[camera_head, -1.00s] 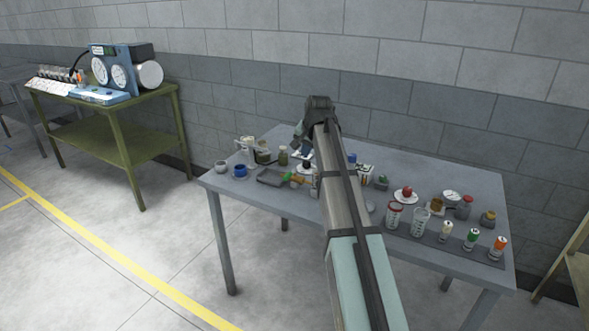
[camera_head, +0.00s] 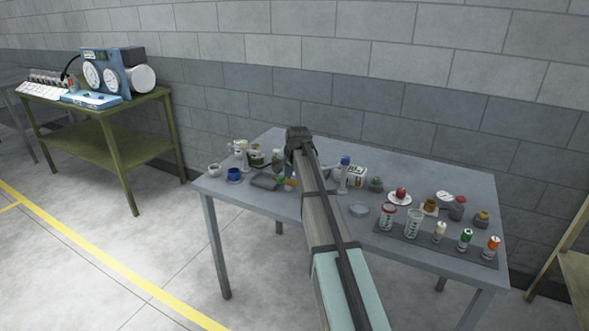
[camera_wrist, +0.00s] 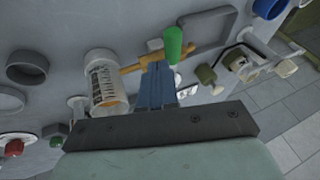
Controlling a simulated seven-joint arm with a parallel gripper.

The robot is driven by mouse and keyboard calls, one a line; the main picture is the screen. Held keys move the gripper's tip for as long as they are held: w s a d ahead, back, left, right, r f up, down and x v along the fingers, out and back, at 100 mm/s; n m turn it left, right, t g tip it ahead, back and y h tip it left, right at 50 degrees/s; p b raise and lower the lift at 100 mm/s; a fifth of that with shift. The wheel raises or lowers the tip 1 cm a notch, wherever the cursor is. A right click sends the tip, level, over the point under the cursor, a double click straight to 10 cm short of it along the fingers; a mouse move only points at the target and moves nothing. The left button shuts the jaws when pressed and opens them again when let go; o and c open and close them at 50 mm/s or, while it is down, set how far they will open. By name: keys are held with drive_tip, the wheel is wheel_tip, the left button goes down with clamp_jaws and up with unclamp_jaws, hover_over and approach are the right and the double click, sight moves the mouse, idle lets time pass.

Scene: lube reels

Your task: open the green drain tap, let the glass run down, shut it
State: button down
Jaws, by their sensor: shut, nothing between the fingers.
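The green tap handle (camera_wrist: 174,45) stands out from a brass valve body (camera_wrist: 146,63) in the wrist view. The measuring glass (camera_wrist: 103,84), clear with printed scale marks and an amber-coloured band at its lower end, is at the left end of the brass piping. My gripper (camera_wrist: 157,68) is shut and empty, its blue fingers together just below the valve and handle. I cannot tell whether they touch it. In the head view the green handle (camera_head: 281,180) shows small beside my arm, which hides the glass.
The grey table (camera_head: 335,215) is crowded. A blue cup (camera_head: 234,175) stands at left, a blue-topped clear stand (camera_head: 344,175) right of my arm. Jars and a mat with small bottles (camera_head: 465,238) are at right. A dark tray (camera_wrist: 215,28) lies behind the tap.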

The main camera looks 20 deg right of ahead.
drive_tip(key=shift+w+a+f, duration=0.3)
